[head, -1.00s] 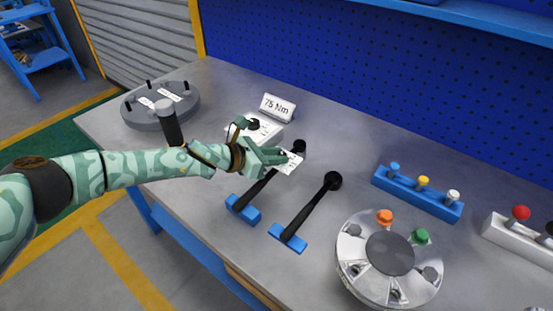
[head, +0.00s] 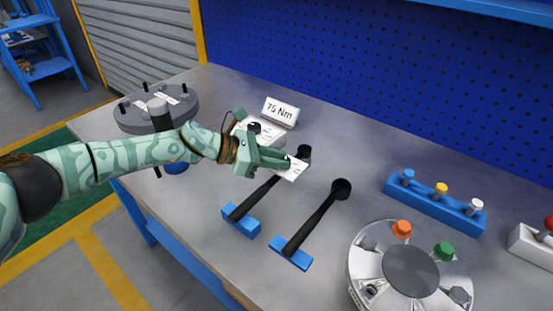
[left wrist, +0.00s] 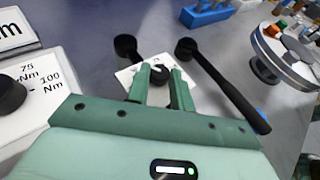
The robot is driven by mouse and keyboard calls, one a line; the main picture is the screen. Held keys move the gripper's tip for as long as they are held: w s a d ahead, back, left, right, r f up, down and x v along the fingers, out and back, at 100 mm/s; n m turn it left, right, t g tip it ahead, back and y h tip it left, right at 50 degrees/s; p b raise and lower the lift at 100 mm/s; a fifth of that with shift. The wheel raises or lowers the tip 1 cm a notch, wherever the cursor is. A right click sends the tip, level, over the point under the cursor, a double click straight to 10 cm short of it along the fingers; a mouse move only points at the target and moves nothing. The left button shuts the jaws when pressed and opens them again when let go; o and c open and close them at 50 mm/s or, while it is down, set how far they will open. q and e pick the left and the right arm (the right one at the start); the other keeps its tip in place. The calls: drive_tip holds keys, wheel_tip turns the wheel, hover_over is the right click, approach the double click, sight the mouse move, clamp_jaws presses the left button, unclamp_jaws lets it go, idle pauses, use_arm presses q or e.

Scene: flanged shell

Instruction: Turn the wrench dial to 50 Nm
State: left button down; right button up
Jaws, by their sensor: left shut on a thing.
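The dial is a white box with a black knob (head: 254,128). In the left wrist view the dial box (left wrist: 54,72) is at the left edge, with 75 Nm and 100 Nm printed beside its knob; I cannot tell where the knob points. A sign reading 75 Nm (head: 281,112) stands behind it. My left gripper (head: 287,161) is to the right of the dial, not on its knob. Its fingers (left wrist: 160,76) are shut around a dark round piece at a small white printed card (left wrist: 129,76). The fingers partly hide both. My right gripper is not in view.
A grey disc (head: 185,107) is at back left. A blue rack with colored knobs (head: 433,206) and a silver round fixture (head: 410,270) are at right.

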use_arm(q)
drive_tip(key=shift+s, duration=0.1)
drive_tip(key=c, duration=1.2)
unclamp_jaws()
drive_tip(key=shift+d, duration=0.1)
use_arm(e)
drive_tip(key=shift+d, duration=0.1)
use_arm(q)
drive_tip(key=shift+a+r, duration=0.25)
drive_tip(key=shift+a, duration=0.2)
drive_tip(key=p+v, duration=0.3)
drive_tip(key=v, duration=1.2)
drive_tip(key=shift+a, duration=0.25)
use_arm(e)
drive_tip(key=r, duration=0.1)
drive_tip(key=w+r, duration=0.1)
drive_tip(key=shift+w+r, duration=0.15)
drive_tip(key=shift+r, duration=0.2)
use_arm(q)
drive_tip(key=shift+f, duration=0.1)
